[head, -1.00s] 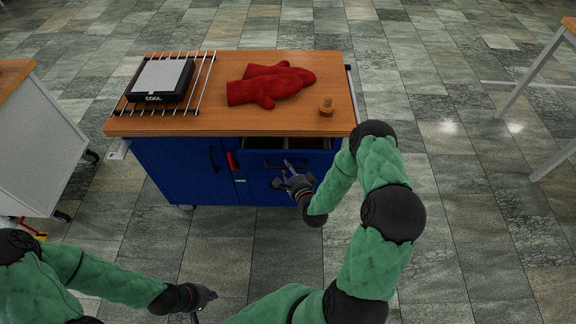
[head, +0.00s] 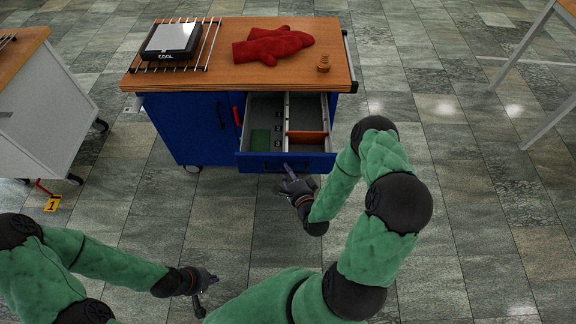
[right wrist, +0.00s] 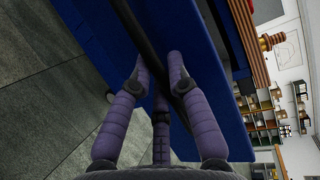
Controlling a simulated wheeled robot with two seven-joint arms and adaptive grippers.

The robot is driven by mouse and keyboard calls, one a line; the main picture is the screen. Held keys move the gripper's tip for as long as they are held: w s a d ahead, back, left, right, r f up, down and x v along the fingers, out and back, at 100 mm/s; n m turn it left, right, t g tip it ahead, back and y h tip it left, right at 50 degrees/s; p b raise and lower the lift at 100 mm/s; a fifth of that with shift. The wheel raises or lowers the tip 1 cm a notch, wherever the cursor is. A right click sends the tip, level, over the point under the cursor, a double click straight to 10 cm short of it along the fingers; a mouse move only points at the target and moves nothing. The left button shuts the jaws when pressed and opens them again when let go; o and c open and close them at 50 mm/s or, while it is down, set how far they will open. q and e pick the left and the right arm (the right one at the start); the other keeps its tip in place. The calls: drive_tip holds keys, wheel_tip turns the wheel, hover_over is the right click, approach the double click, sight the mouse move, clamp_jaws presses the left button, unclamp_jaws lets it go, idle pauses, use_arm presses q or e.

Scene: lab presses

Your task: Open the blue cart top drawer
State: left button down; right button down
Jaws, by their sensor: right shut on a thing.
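The blue cart (head: 187,125) stands ahead with a wooden top. Its top drawer (head: 255,161) is pulled well out toward me, and its inside shows grey compartments, a green piece and an orange-brown divider. My right gripper (head: 290,172) is at the drawer front, shut on the black drawer handle. In the right wrist view the purple fingers (right wrist: 160,75) are around the dark handle bar (right wrist: 146,40) against the blue front. My left gripper (head: 205,282) hangs low at the left, away from the cart; its finger opening is too small to tell.
On the cart top are a black box labelled COOL (head: 170,41) on a wire rack, red mitts (head: 272,45) and a small wooden knob-like piece (head: 323,63). A white cabinet (head: 45,110) stands at left. The floor between me and the cart is clear.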

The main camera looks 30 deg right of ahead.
drive_tip(key=shift+s+a, duration=0.55)
drive_tip(key=shift+s, duration=0.3)
drive_tip(key=c, duration=1.2)
unclamp_jaws()
drive_tip(key=shift+o, duration=0.2)
drive_tip(key=v, duration=1.2)
